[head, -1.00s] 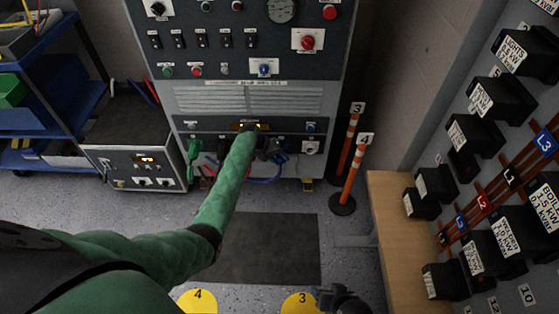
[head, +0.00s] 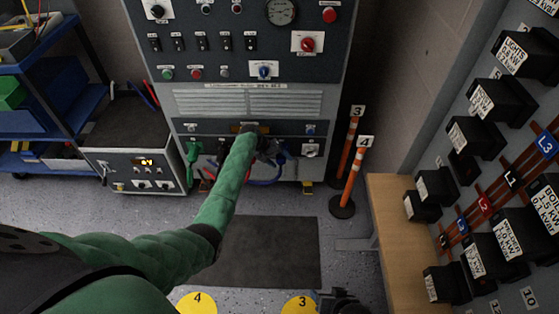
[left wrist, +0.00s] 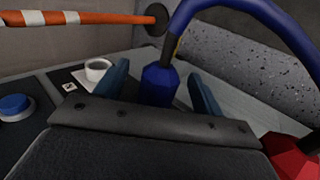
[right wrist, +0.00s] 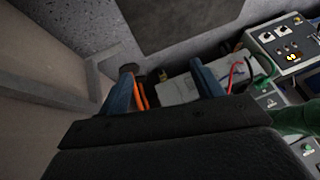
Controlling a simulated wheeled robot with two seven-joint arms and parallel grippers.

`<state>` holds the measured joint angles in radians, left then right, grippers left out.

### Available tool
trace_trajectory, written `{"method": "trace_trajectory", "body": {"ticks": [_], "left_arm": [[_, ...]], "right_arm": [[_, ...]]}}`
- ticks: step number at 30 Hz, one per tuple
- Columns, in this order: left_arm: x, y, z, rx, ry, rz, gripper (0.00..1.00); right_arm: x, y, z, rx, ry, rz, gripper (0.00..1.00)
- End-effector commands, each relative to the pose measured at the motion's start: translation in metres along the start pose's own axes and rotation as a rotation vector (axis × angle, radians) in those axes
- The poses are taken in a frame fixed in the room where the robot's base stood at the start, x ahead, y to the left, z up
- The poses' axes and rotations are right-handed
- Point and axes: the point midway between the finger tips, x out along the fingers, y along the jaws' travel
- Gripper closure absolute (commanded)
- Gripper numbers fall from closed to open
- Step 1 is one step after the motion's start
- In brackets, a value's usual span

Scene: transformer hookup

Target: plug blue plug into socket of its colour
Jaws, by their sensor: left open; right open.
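The blue plug (left wrist: 158,84), with its blue cable (left wrist: 205,12) looping up, stands between the two blue fingers of my left gripper (left wrist: 160,88) in the left wrist view. The fingers are open, with a gap on either side of the plug. In the head view my left gripper (head: 270,150) is at the cabinet's lower panel, and the blue cable (head: 266,181) hangs below it. My right gripper (right wrist: 163,85) is open and empty, low at the bottom edge of the head view (head: 342,301).
A red plug (left wrist: 291,157) is close on the right in the left wrist view. A blue button (left wrist: 14,106) sits on the panel. Orange-white posts (head: 352,175) stand right of the cabinet (head: 250,80). A wooden bench (head: 400,240) is at the right. The dark floor mat (head: 265,250) is clear.

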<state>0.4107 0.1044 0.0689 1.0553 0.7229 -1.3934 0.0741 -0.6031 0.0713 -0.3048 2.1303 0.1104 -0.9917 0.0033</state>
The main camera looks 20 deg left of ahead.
Motion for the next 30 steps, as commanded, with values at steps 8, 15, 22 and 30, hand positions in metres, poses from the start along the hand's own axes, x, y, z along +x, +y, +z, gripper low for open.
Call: {"method": "trace_trajectory", "body": {"ticks": [8,15,22,30], "left_arm": [[0.0,0.0,0.0,0.0,0.0,0.0,0.26],[0.0,0.0,0.0,0.0,0.0,0.0,0.26],[0.0,0.0,0.0,0.0,0.0,0.0,0.26],[-0.003,0.0,0.0,0.0,0.0,0.0,0.26]], "right_arm": [[0.0,0.0,0.0,0.0,0.0,0.0,0.34],[0.008,0.002,0.004,0.001,0.009,0.002,0.34],[0.017,0.004,0.009,0.002,0.022,0.004,0.34],[0.009,0.002,0.005,0.001,0.017,0.002,0.34]]}}
